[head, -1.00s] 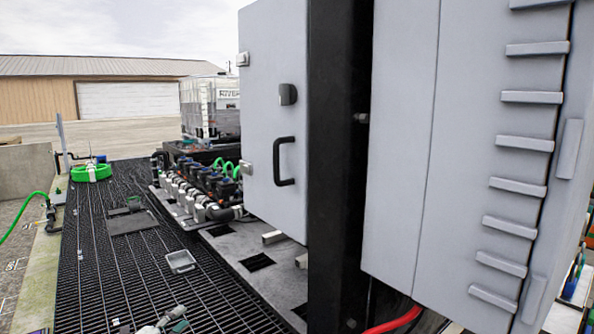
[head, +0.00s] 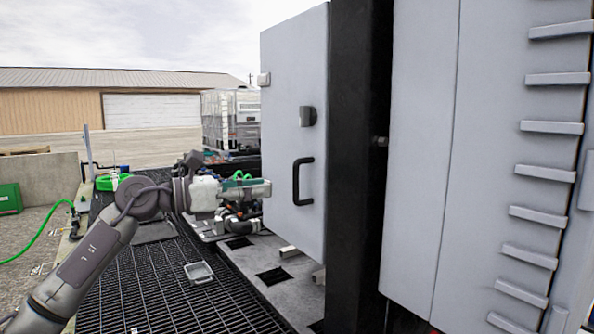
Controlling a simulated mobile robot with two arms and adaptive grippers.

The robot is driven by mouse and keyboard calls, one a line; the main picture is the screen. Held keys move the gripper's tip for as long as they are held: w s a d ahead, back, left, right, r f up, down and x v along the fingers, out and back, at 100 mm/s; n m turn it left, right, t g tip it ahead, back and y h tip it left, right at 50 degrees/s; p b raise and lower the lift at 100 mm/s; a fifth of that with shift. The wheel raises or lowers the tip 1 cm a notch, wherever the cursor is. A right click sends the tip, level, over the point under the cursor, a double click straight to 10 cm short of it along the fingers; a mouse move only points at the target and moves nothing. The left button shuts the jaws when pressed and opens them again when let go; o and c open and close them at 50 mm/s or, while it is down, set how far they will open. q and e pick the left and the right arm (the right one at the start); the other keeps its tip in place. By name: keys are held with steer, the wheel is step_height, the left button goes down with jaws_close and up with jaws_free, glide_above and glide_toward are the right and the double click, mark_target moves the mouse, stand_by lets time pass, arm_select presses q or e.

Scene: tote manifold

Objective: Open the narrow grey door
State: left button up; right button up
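The narrow grey door (head: 285,130) stands left of a black post in the head view and looks shut. It has a black D-shaped handle (head: 303,182) and a dark latch knob (head: 307,116) above it. My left gripper (head: 262,188) reaches in from the left at about handle height. My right gripper is not in view.
A black post (head: 357,160) stands right of the door, with a larger grey cabinet (head: 425,150) beyond it. Pipes and valves lie behind my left gripper. A small tray (head: 199,272) lies on the dark floor grating (head: 150,300), which is otherwise largely clear in front.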

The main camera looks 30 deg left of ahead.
mark_target(296, 197)
arm_select(q)
steer(key=p+x, duration=0.5)
steer(key=x, duration=0.3)
steer(key=shift+w+d, duration=0.25)
steer(key=shift+d, duration=0.05)
jaws_close()
